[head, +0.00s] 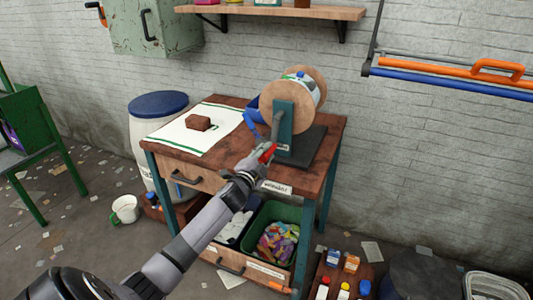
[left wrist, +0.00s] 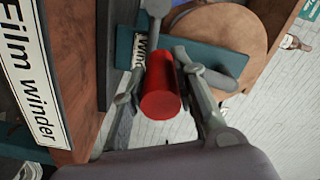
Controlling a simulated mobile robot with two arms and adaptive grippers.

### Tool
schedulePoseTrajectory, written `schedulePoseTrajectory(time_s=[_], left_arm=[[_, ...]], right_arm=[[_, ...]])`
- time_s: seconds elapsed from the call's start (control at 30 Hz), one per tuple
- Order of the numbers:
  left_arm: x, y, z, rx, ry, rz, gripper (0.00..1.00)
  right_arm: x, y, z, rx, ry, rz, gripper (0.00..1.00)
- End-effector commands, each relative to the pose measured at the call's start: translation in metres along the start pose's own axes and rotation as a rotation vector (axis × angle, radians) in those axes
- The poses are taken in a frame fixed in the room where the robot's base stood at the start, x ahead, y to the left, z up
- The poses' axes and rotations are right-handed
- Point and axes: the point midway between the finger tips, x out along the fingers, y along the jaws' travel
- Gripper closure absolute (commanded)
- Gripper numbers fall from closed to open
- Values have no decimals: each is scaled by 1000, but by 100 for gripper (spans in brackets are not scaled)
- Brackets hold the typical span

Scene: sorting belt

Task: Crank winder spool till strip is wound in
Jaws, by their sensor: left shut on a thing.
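The winder stands on the wooden workbench (head: 230,165), with a spool (head: 276,99) of two round wooden flanges on a teal bracket (head: 284,120). Green, white and blue material shows between the flanges. A blue strip (head: 251,124) hangs at the spool's left side; its full path is hidden. The crank's red handle (head: 268,153) is low, in front of the bracket. My left gripper (head: 262,158) is shut on it. In the left wrist view the red handle (left wrist: 161,90) sits between the two fingers of the gripper (left wrist: 160,70). My right gripper is out of view.
A white cloth (head: 185,138) with a brown block (head: 198,123) lies left of the winder. A green bin (head: 275,240) of colorful pieces sits under the bench. A blue-lidded barrel (head: 158,105) stands behind left. A shelf (head: 270,11) hangs above.

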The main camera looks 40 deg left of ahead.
Motion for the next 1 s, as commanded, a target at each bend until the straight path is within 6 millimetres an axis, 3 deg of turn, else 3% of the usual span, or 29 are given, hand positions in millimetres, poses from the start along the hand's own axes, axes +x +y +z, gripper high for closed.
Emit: schedulePoseTrajectory(time_s=[1.0], left_arm=[[-1, -41, 30, 511, -2, -2, 100]], right_arm=[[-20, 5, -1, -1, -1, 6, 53]])
